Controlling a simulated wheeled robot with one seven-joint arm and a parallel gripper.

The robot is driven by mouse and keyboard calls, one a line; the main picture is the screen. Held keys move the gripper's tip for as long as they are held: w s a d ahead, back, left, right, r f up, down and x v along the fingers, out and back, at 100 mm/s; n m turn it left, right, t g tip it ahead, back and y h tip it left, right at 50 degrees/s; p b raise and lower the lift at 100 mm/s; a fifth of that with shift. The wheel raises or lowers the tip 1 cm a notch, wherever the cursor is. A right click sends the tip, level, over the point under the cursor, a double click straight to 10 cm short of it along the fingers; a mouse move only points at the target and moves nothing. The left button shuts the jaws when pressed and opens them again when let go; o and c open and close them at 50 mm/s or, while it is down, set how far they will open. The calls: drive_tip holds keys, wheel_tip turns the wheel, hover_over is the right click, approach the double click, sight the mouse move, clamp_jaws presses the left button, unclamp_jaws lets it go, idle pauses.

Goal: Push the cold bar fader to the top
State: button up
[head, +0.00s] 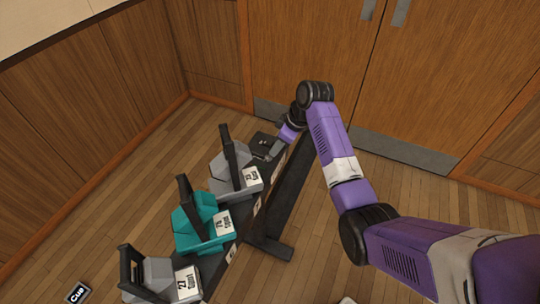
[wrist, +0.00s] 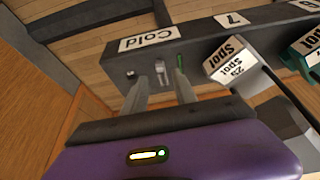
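The cold bar fader end is the far end of a dark rail (head: 265,140), with a white "Cold" label that appears upside down in the wrist view (wrist: 149,38). In the head view my gripper (head: 275,151) is over the rail's far end, small and partly hidden.
Along the rail stand a grey spotlight (head: 228,172), a teal one (head: 193,232) and another grey one (head: 157,270), each with a white label. A "Cue" sign (head: 77,293) lies lower left. Wood doors (head: 440,80) are behind; floor at right is partly clear.

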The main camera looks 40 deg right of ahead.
sight(269, 157)
drive_tip(key=shift+x, duration=3.2)
drive_tip(key=shift+d, duration=0.1)
clamp_jaws()
